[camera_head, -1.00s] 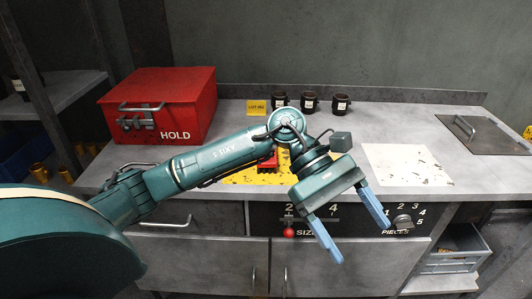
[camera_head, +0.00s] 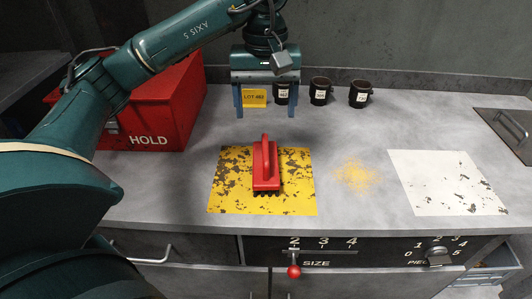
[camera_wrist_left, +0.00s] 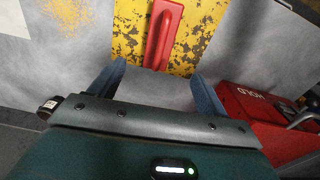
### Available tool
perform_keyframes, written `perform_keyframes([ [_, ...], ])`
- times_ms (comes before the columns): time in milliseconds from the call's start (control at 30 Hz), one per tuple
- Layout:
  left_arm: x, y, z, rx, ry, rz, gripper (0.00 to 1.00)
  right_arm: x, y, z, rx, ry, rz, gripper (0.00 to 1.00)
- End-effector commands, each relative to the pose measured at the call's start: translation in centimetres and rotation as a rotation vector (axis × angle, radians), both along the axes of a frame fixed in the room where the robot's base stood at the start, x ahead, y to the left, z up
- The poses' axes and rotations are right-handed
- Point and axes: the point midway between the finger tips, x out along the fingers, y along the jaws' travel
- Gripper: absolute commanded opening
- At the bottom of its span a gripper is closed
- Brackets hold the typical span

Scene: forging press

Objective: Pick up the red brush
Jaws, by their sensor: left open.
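The red brush (camera_head: 266,166) lies on the worn yellow mat (camera_head: 224,190) on the grey counter, its long raised handle on top and dark bristles at its near edge. My left gripper (camera_head: 268,108) is open and empty, fingers pointing down, behind the brush and above the counter. In the left wrist view the brush (camera_wrist_left: 163,35) lies beyond the gap between the open fingers (camera_wrist_left: 157,74), apart from them. My right gripper is in neither view.
A red HOLD box (camera_head: 170,115) stands left of the mat. Three dark cups (camera_head: 320,91) and a yellow lot card (camera_head: 254,98) stand at the back. Yellow dust (camera_head: 356,174) and a white mat (camera_head: 450,183) lie to the right. A red-knobbed lever (camera_head: 293,271) is on the front panel.

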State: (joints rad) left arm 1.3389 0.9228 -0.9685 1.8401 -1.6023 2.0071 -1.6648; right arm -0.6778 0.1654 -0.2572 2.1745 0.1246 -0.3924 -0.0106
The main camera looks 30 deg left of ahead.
Motion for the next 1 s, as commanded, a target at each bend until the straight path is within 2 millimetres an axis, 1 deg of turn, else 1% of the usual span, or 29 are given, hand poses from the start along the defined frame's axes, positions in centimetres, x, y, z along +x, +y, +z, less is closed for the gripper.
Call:
perform_keyframes([
  [133, -0.1, 0.0, -2.7, 0.002, 0.006, -0.001, 0.76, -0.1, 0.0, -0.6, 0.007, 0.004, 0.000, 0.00],
  [333, -0.1, 0.0, -6.1, 0.001, 0.004, 0.001, 0.76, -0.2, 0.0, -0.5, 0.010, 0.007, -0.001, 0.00],
  [400, -0.1, 0.0, -6.9, 0.001, 0.004, 0.001, 0.76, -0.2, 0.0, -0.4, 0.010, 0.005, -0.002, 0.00],
  [567, -0.1, 0.0, -7.9, 0.001, 0.002, 0.000, 0.76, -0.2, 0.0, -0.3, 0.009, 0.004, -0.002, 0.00],
  [667, -0.2, -0.1, -9.0, 0.000, 0.005, 0.000, 0.76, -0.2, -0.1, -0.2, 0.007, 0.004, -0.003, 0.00],
  [833, -0.4, -0.2, -11.7, 0.000, 0.005, 0.000, 0.76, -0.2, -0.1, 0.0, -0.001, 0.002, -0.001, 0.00],
  [900, -0.3, -0.2, -12.4, -0.001, 0.003, 0.000, 0.76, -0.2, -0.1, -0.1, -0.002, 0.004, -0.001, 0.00],
  [1000, -0.3, -0.2, -12.9, 0.000, 0.002, 0.000, 0.76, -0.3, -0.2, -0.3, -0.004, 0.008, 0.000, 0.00],
])
